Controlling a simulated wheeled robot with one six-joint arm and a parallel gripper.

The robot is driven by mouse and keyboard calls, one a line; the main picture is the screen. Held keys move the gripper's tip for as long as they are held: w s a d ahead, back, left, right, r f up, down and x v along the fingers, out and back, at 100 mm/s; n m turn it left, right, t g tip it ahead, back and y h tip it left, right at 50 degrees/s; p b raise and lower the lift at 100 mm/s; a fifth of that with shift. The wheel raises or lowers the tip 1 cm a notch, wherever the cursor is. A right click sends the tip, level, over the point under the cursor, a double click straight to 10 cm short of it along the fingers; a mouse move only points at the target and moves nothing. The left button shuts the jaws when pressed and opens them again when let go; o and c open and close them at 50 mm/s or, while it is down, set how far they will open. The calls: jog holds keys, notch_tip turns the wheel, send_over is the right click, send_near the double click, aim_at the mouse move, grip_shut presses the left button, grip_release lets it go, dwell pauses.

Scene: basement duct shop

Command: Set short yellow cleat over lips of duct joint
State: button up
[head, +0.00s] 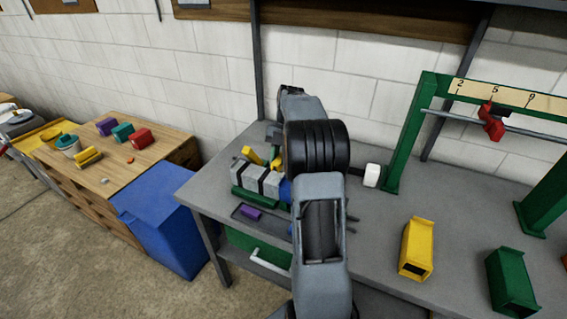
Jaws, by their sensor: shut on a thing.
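The duct joint seems to be the row of grey block-like sections with black bands (257,180) on a green base at the bench's left end, left of my arm. I cannot tell which of these, if either, is the short cleat. My arm crosses the middle of the view and covers the right end of the duct sections.
A blue bin (160,225) stands left.

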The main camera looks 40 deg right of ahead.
aim_at(282, 175)
jog(key=shift+w+d+f, duration=0.25)
jog(key=shift+d+f, duration=0.2)
jog(key=shift+f, duration=0.15)
jog(key=shift+w+d+f, duration=0.25)
jog(key=shift+d+f, duration=0.15)
jog(key=shift+f, duration=0.2)
notch_tip(282, 175, down, 3)
jog(key=shift+d+f+p, duration=0.1)
jog(key=shift+f+p, duration=0.05)
jog(key=shift+p, duration=0.3)
jog(key=shift+f+b, duration=0.4)
jog(key=shift+f, duration=0.25)
jog(key=o, duration=0.9)
jog(key=shift+o, duration=0.2)
jog(key=shift+r, duration=0.1)
